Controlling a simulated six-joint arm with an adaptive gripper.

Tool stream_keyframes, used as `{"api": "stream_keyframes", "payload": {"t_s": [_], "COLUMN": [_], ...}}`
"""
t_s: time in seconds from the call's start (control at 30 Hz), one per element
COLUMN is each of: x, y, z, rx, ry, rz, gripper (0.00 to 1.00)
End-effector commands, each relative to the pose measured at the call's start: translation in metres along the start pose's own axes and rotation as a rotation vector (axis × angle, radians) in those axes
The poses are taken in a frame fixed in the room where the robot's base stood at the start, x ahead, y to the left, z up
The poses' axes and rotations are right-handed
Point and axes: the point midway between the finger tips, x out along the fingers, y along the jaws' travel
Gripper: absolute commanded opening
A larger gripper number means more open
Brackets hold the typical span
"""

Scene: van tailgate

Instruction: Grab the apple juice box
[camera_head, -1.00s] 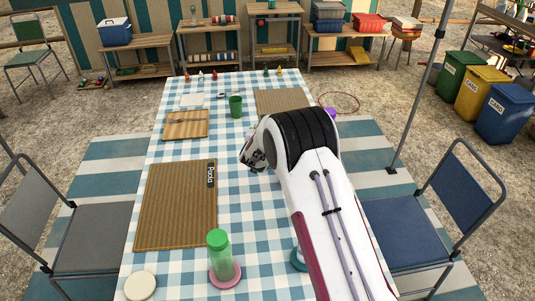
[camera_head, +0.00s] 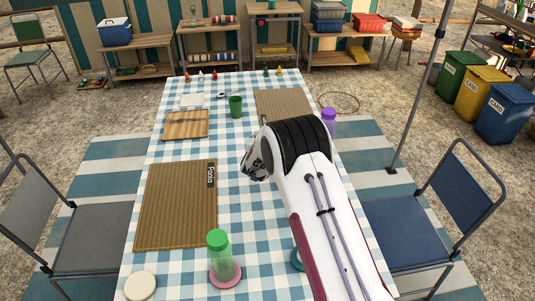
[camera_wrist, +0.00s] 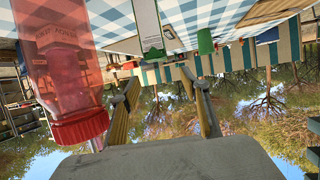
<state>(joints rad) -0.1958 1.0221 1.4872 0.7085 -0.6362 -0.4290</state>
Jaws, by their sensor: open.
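In the wrist view, which is upside down, a white and green carton (camera_wrist: 147,25), likely the apple juice box, stands beyond the fingers, near the upper middle. Its label cannot be read. My gripper (camera_wrist: 161,80) is open, its two yellowish fingers apart, with nothing seen between them. The carton lines up nearer the left finger and seems still ahead of the tips; how far is unclear. In the head view my arm hides the carton and most of the gripper.
A translucent red bottle (camera_wrist: 68,70) is close on the left in the wrist view. A green cup (camera_head: 236,106), a purple bottle (camera_head: 328,121), a green-capped bottle (camera_head: 219,255) and a black-labelled brown mat (camera_head: 165,205) are on the checked table. The table's middle is mostly clear.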

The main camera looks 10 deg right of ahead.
Motion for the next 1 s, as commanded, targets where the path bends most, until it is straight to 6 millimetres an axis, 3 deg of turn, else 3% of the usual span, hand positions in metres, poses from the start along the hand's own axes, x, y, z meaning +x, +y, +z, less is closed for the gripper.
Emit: {"api": "stream_keyframes", "payload": {"t_s": [0.47, 0.73, 1.0], "x": [0.015, 0.035, 0.043], "y": [0.0, 0.001, 0.0], "z": [0.035, 0.033, 0.033], "rx": [-0.001, -0.001, 0.0], "ry": [-0.001, 0.0, -0.001], "rz": [0.0, 0.001, 0.0], "gripper": [0.46, 0.46, 0.46]}}
